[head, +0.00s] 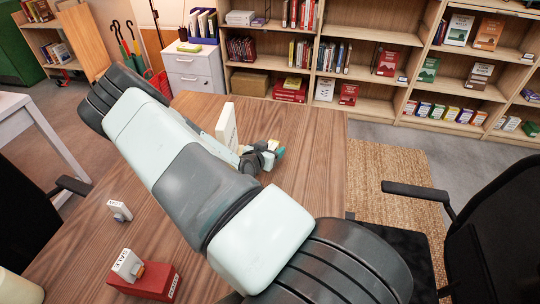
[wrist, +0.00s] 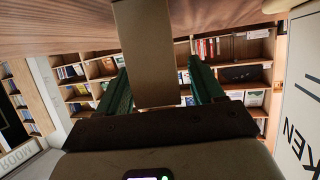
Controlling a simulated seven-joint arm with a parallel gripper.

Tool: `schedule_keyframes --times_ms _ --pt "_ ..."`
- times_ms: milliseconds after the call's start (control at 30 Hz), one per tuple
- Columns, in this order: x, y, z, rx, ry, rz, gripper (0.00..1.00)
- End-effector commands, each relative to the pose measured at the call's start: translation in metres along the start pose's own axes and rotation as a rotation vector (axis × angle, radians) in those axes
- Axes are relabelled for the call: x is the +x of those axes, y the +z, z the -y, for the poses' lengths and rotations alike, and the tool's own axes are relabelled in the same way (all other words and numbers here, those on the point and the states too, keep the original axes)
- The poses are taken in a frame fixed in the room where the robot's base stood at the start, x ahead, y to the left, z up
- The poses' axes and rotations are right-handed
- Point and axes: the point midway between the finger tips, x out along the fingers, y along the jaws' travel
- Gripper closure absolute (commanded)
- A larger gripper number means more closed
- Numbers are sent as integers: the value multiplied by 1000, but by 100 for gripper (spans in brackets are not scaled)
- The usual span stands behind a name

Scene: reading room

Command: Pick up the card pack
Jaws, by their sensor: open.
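A plain tan-brown block (wrist: 146,50), which I take to be the card pack, stands out from the table surface at the top of the wrist view. My gripper (wrist: 157,64) is open, with one green finger on each side of this block. In the head view my gripper (head: 277,153) is low over the far part of the table, partly hidden by my arm. I cannot clearly make out the pack there.
A white upright sign (head: 227,124) stands close to my gripper on the wooden table (head: 190,108). A small white sign (head: 119,210) and a red box (head: 153,283) with a white sign (head: 127,264) are at the near left. Bookshelves (head: 375,75) stand behind; a black chair (head: 490,230) is right.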

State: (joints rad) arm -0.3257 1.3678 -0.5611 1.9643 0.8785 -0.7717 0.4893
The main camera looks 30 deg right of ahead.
Motion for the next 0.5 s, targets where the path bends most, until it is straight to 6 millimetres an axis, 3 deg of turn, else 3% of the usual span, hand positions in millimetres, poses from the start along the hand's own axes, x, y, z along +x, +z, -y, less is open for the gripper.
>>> schedule_keyframes --times_ms 200,500 --pt "0 0 0 0 0 0 34" --pt "0 0 0 0 0 0 80"
